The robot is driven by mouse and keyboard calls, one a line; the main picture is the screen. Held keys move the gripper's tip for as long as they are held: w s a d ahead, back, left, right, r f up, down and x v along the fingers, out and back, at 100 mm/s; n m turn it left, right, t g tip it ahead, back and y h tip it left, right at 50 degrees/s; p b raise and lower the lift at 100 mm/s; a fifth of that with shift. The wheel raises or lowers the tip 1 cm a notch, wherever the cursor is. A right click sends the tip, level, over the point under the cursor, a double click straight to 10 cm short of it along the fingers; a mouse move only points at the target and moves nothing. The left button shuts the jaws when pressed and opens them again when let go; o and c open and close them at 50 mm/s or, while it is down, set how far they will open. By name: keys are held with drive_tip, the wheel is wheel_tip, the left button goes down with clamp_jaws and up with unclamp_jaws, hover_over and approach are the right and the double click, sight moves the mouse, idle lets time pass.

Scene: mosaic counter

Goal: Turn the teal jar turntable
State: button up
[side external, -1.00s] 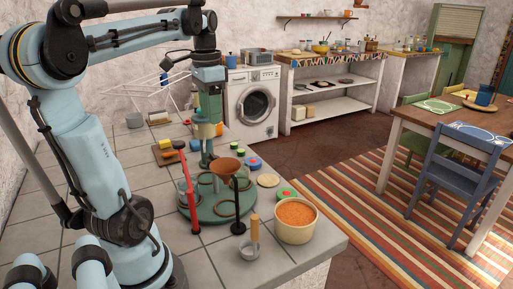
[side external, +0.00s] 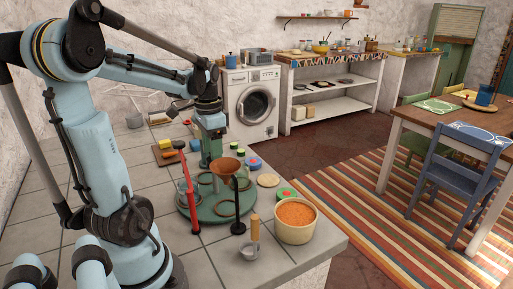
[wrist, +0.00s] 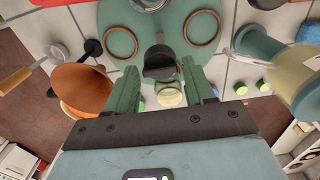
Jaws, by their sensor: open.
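The teal turntable (side external: 222,212) is a round disk on the tiled counter, with copper-coloured rings and clear jars on it. In the wrist view the disk (wrist: 151,42) fills the top middle, with a ring on either side. A dark knob-like piece (wrist: 160,66) shows between my finger tips; I cannot tell whether they touch it. My gripper (side external: 209,163) points down at the turntable's far side, its green fingers apart with a gap between them. The fingertips are partly hidden behind the funnel and stands in the side view.
An orange-brown funnel (side external: 227,165) hangs over the turntable on a black stand (side external: 239,215). A bowl of orange grains (side external: 295,218) and a wooden-handled scoop (side external: 254,238) stand in front. Free tile lies at the left.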

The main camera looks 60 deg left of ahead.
drive_tip(key=shift+f, duration=0.4)
clamp_jaws()
